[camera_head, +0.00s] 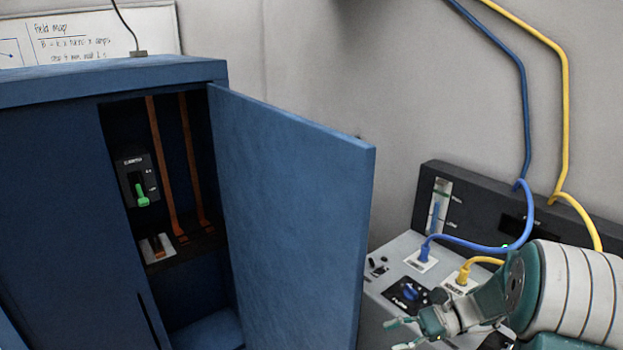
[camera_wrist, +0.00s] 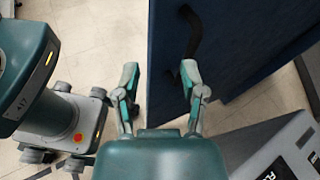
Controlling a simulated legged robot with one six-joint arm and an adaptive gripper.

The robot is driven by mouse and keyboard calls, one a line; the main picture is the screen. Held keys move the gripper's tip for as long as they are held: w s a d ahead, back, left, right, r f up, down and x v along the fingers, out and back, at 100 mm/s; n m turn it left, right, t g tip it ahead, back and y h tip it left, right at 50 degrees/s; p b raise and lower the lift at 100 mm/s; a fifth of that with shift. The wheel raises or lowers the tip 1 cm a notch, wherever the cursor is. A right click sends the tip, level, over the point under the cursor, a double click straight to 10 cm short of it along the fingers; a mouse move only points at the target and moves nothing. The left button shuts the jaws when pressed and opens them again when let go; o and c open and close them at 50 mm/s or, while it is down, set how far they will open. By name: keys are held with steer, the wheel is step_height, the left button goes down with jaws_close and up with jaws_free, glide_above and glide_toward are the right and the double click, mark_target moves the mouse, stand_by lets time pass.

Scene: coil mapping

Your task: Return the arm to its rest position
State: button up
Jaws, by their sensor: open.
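My gripper (camera_head: 393,334) is at the lower right in the head view, in front of the grey console. It is open, with nothing between its fingers. In the wrist view my gripper (camera_wrist: 159,72) has its two teal-tipped fingers apart, pointing toward the open blue cabinet door (camera_wrist: 240,40). A black handle (camera_wrist: 194,32) on that door shows just beyond the fingers. My arm is bent and covers part of the console in the head view.
The blue cabinet door (camera_head: 290,200) stands open left of the gripper. Inside the cabinet (camera_head: 110,72) is a switch with a green lever (camera_head: 142,195). The grey console (camera_head: 400,247) carries blue (camera_head: 470,243) and yellow (camera_head: 580,215) hoses close to my arm. Tiled floor (camera_wrist: 105,35) shows below.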

steer(key=s+a+r+n+t+h, duration=0.1)
steer(key=s+r+n+t+h, duration=0.2)
steer(key=s+r+n+h, duration=0.3)
steer(key=s+a+r+n+t+h, duration=0.2)
steer(key=s+r+n+t+h, duration=0.2)
steer(key=s, duration=0.7)
steer(key=shift+s+r+n+h, duration=0.35)
steer(key=shift+r+n+h, duration=0.85)
steer(key=shift+n+h, duration=1.3)
